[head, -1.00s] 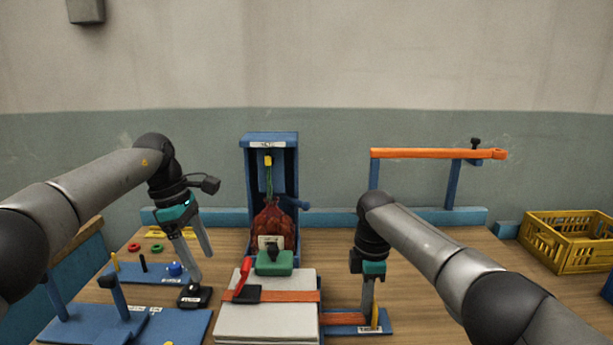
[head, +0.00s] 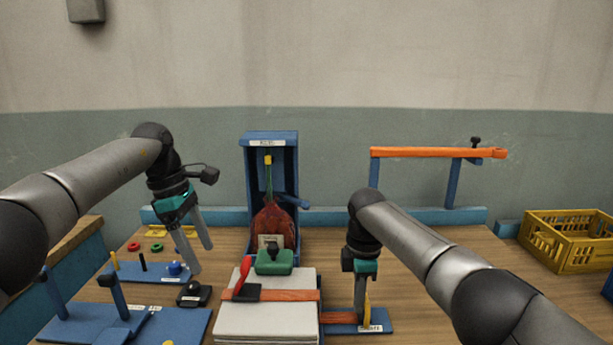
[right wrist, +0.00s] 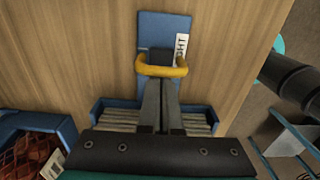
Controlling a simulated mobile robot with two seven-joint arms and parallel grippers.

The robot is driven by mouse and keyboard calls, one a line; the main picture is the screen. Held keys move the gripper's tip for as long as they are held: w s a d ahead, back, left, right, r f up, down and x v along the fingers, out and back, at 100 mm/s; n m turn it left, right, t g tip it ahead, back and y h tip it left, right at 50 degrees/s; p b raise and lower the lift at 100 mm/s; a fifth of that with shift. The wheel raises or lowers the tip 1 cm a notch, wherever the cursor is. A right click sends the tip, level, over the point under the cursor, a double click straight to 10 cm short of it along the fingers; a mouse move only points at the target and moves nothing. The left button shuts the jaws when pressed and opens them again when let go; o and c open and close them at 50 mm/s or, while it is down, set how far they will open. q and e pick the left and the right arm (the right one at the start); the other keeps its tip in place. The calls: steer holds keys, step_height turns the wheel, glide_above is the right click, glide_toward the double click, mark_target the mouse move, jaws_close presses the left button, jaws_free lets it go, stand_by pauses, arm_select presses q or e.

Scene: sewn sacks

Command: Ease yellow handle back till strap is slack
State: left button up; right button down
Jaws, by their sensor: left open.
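The yellow handle (head: 367,308) is a bent bar above a blue base marked RIGHT; it also shows in the right wrist view (right wrist: 160,71). My right gripper (right wrist: 161,90) has its two fingers close together with nothing visible between them. Their tips are at the middle of the bar; the exact contact is unclear. In the head view the right gripper (head: 360,305) is just left of the handle. The orange strap (head: 340,317) runs from the base toward the pale stack; whether it is slack is hard to tell. My left gripper (head: 203,259) is open and empty.
An orange strap band (head: 300,295) with a red lever (head: 245,270) crosses the pale stack (head: 265,320). A red sack (head: 272,222) hangs in a blue frame behind. A black block (head: 194,295) lies near the left gripper. A yellow crate (head: 570,240) stands at right.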

steer(key=shift+a+b, duration=0.7)
steer(key=shift+a, duration=1.1)
steer(key=c, duration=1.6)
jaws_free()
steer(key=c, duration=0.8)
jaws_free()
step_height(320, 180, up, 7)
steer(key=p, duration=0.7)
